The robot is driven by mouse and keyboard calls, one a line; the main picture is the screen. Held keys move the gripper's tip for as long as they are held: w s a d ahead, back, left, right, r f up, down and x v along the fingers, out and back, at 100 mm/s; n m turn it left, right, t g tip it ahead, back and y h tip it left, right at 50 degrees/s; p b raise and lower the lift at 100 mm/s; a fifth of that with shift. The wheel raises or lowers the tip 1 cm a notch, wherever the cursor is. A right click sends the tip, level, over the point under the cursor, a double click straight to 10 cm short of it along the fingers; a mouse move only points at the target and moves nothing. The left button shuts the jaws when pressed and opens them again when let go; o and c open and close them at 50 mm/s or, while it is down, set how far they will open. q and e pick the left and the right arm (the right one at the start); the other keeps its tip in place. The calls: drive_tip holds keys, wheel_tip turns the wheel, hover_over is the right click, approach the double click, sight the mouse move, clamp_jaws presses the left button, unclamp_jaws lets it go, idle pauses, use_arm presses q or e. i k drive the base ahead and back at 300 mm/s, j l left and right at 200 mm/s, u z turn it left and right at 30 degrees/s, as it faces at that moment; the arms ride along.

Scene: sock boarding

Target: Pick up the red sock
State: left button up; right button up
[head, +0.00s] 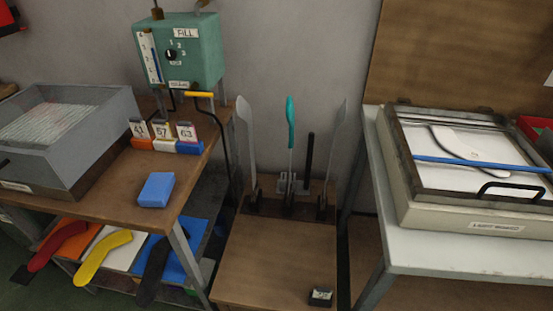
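The red sock (55,246) lies at the lower left in the head view. It rests over an orange-red sheet (66,236) on a low shelf under the left wooden table, with its narrow end towards the lower left. A yellow sock (100,257) lies to its right on a white sheet, and a dark sock (153,268) lies further right on a blue sheet. Neither of my grippers shows in the head view.
The left table (105,185) overhangs the shelf, and its metal leg (188,262) stands right of the socks. A grey bin (70,140), blue block (156,189) and green dispenser box (180,50) stand above.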

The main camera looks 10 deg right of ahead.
sight(43, 257)
drive_tip(key=u, duration=1.65)
